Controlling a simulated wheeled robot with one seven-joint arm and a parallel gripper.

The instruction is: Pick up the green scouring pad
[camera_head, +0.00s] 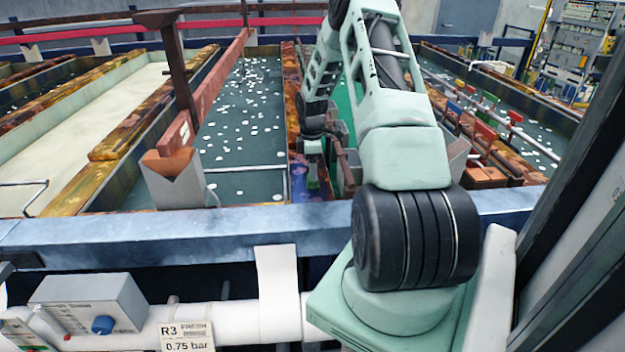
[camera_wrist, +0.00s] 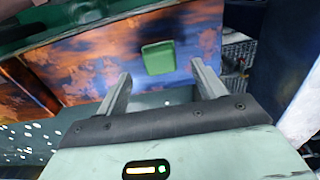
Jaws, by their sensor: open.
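The green scouring pad (camera_wrist: 158,58) shows in the wrist view as a small green block on a rust-stained orange and blue ledge (camera_wrist: 85,62). My gripper (camera_wrist: 165,82) is open and empty. Its two fingers point toward the ledge, and the pad appears just beyond the gap between the fingertips. A space seems to remain between fingers and pad. In the head view my gripper (camera_head: 313,160) is small and partly hidden by my arm among the tanks. I cannot make out the pad clearly in that view.
A tank of dark liquid with white floating bits (camera_head: 240,110) lies left of my arm. A rusty bar on a post (camera_head: 180,60) crosses above it. A blue front rail (camera_head: 150,232) runs across. At right, a rack carries red and green clips (camera_head: 485,130).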

